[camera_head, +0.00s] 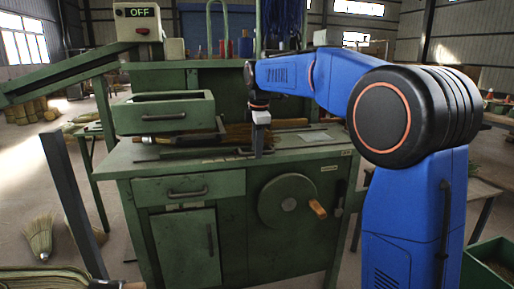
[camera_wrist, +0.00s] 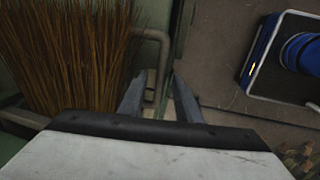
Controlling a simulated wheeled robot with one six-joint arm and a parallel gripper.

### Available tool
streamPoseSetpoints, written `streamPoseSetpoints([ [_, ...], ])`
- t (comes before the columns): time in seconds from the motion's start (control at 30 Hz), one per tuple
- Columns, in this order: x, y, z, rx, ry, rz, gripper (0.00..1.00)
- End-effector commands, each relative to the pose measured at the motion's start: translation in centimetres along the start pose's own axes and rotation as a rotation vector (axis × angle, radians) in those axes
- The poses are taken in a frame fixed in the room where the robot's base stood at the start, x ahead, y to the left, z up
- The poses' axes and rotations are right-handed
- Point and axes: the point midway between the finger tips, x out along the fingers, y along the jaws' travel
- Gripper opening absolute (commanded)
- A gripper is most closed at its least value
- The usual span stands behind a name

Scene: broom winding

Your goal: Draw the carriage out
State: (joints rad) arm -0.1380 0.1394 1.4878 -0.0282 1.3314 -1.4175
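The carriage is not clearly distinguishable; a brown bundle of bristles (camera_head: 236,133) lies on top of the green bench (camera_head: 330,146). The bristles (camera_wrist: 65,50) fill the left of the wrist view. Beside them is a bent bar like a pull handle (camera_wrist: 163,52), its lower part showing between my fingers. My gripper (camera_head: 259,152) points down at the bench's front edge, right of the bristles. In the wrist view my gripper (camera_wrist: 159,78) has its two fingers apart, on either side of the bar's lower part. I cannot tell whether they touch it.
An open green drawer-like box (camera_head: 163,113) stands at the bench's left. A control box (camera_head: 138,22) reads OFF. A crank wheel (camera_head: 287,202) with an orange grip is on the bench front. A blue spool in a frame (camera_wrist: 296,52) shows at right in the wrist view.

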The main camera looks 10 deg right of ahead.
Motion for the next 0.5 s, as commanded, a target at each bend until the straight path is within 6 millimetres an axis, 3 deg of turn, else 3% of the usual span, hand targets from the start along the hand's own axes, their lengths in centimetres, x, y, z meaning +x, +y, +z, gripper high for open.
streamPoseSetpoints([
  [0.2,0.04,0.01,0.0,0.0,0.0,0.0,0.31],
  [0.33,0.03,0.01,0.0,0.0,0.0,0.0,0.02],
  [0.5,0.02,0.01,0.01,0.0,0.0,0.0,0.0],
])
